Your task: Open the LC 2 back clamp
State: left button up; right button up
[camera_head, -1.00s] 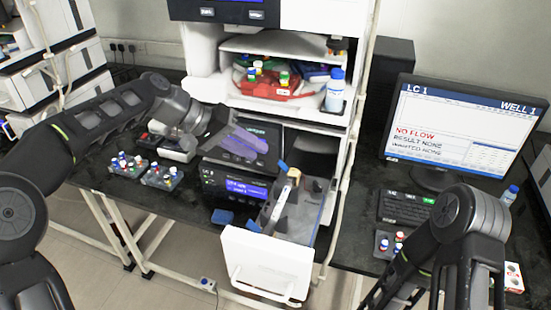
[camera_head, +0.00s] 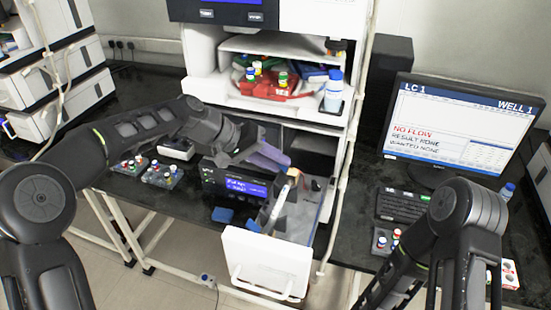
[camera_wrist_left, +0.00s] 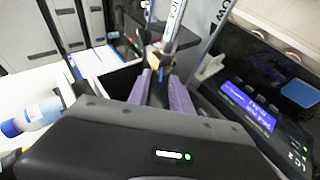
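The pale column (camera_head: 293,177) lies tilted in the open compartment behind the white drawer front (camera_head: 265,262). In the left wrist view, the column (camera_wrist_left: 175,22) carries dark lettering and ends near a small tan-gold clamp part (camera_wrist_left: 155,62). My left gripper (camera_head: 272,157) has purple fingers and is just left of the column's upper end. In the left wrist view the fingers (camera_wrist_left: 160,88) stand apart, with a dark part showing between them; contact cannot be told. The module with the lit blue display (camera_wrist_left: 248,105) reads LC 2. My right gripper is mostly cut off at the bottom right.
A shelf above holds a red tray (camera_head: 268,86) with several bottles and a blue-capped bottle (camera_head: 334,92). Two vial racks (camera_head: 130,165) (camera_head: 162,174) stand on the left bench. The monitor (camera_head: 462,130) and keyboard (camera_head: 403,204) are on the right.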

pick_arm(q)
jog(key=shift+c, duration=0.6)
grip_shut()
dwell(0.9)
